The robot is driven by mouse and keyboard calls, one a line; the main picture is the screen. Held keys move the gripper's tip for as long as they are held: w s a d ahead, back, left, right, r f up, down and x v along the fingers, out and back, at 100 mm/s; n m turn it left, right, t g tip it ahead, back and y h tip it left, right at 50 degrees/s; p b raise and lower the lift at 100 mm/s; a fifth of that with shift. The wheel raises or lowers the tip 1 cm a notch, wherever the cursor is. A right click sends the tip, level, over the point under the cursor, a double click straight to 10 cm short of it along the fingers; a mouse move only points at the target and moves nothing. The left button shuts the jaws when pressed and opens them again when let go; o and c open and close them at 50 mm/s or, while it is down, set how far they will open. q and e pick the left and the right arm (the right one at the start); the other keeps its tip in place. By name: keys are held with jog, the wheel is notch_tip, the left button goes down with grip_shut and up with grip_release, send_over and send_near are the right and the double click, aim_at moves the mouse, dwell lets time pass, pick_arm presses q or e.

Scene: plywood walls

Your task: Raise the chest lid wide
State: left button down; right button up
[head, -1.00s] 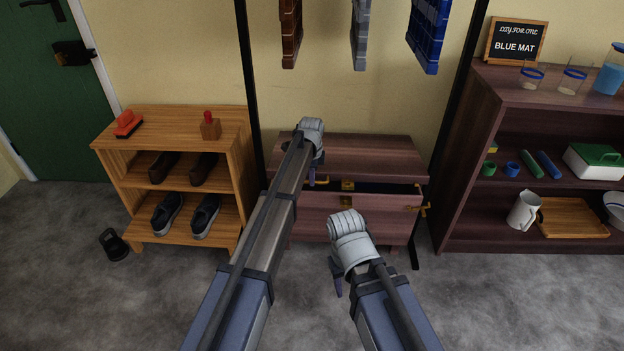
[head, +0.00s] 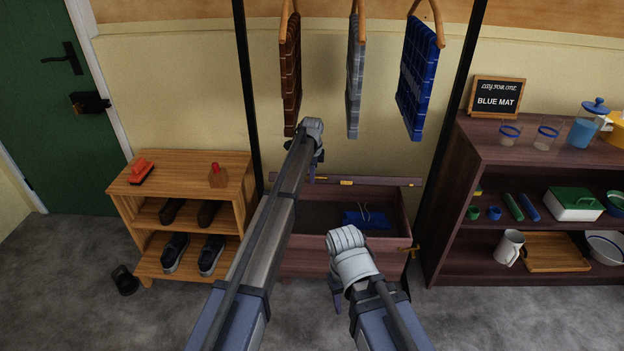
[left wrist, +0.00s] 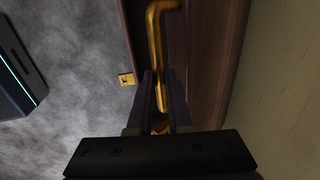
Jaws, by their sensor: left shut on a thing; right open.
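The dark wooden chest (head: 385,255) stands against the back wall, and its inside shows. Its lid (head: 395,181) stands raised at the back, seen nearly edge-on, with a brass latch plate (head: 346,183) on its edge. My left gripper (head: 313,174) is at the left part of the lid. In the left wrist view its fingers (left wrist: 160,110) are shut on the brass lid handle (left wrist: 158,45). A blue folded item (head: 362,218) lies inside the chest. My right gripper (head: 337,298) is open and empty in front of the chest, apart from it.
A shoe rack (head: 180,190) stands at the left and a dark shelf (head: 500,150) at the right. Brown (head: 290,80), grey (head: 355,80) and blue (head: 420,80) mats hang above the chest between black posts. A brass hook (head: 410,251) sticks out at the chest's right side.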

pick_arm(q)
jog(key=shift+w, duration=0.4)
jog(key=c, duration=1.3)
grip_release()
jog(key=o, duration=0.3)
jog(key=shift+f, duration=0.25)
jog(key=shift+o, duration=0.8)
jog(key=shift+s, duration=0.1)
jog(key=shift+s, duration=0.1)
